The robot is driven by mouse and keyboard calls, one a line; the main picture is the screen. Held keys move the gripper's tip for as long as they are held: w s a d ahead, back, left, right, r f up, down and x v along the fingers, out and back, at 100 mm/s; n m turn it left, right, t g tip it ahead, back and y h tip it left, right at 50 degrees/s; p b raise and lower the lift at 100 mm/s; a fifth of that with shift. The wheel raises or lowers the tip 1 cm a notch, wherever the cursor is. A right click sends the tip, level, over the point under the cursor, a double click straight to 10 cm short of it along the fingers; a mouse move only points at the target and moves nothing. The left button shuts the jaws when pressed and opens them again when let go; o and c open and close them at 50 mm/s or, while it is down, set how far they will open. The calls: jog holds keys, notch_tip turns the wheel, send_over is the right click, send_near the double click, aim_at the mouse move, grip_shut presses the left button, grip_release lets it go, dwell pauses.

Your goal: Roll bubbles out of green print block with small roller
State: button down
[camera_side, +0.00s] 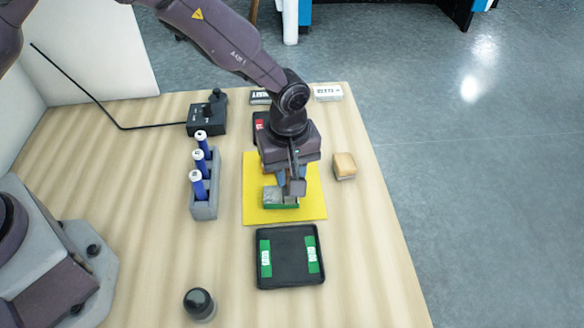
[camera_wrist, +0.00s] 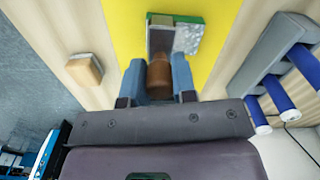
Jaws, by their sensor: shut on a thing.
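My gripper (camera_side: 284,174) is shut on the brown handle (camera_wrist: 159,74) of a small roller, with one blue finger on each side of it. The roller's grey head (camera_wrist: 161,40) lies over the green print block (camera_wrist: 158,18); I cannot tell whether it presses on it. In the side view the block (camera_side: 290,206) is on the yellow mat (camera_side: 312,207), directly below my gripper, and is partly hidden. A silvery, bumpy film (camera_wrist: 188,38) covers part of the block's top and also shows in the side view (camera_side: 272,194).
A grey rack (camera_side: 205,208) with blue, white-ended cylinders stands left of the mat. A black tray (camera_side: 289,279) with green labelled strips lies in front. A wooden block (camera_side: 344,166) is to the right. A black-topped knob (camera_side: 199,302) and a control box (camera_side: 207,115) stand on the table.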

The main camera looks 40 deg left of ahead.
jog(key=shift+s+a, duration=1.3)
jog(key=shift+a, duration=0.1)
jog(key=shift+w+d, duration=1.5)
jog(key=shift+d, duration=0.1)
jog(key=shift+s+a+f, duration=0.1)
jog(key=shift+s+a, duration=0.65)
jog(key=shift+s+a+r, duration=0.2)
jog(key=shift+s+a, duration=0.55)
jog(key=shift+a, duration=0.15)
dwell(2.4)
notch_tip(320, 180, up, 6)
dwell(0.9)
